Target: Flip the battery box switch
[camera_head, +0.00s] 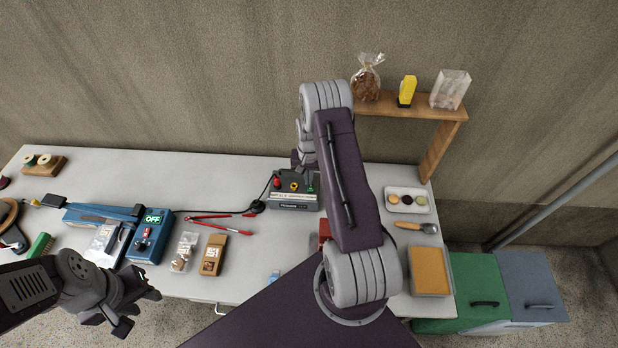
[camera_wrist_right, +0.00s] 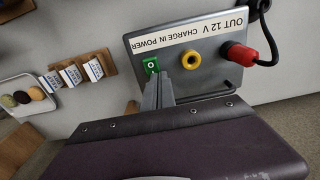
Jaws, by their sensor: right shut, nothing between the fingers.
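The battery box (camera_head: 292,203) is a grey box near the back middle of the table. In the right wrist view its top (camera_wrist_right: 213,60) shows a green switch (camera_wrist_right: 151,65), a yellow socket (camera_wrist_right: 190,60) and a red plug (camera_wrist_right: 240,54) with a black lead. The label reads "OUT 12 V CHARGE IN POWER". My right gripper (camera_wrist_right: 157,84) is shut and empty, with its tips right at the green switch and partly covering it; I cannot tell whether they touch. My left gripper (camera_head: 142,308) is open and empty over the front left table edge.
A blue sealer (camera_head: 146,252) with an "OFF" display stands at the left. Red-handled tongs (camera_head: 205,217) lie left of the battery box. A wooden shelf (camera_head: 425,105), a sample tray (camera_head: 407,211) and a scoop (camera_head: 428,229) are at the right.

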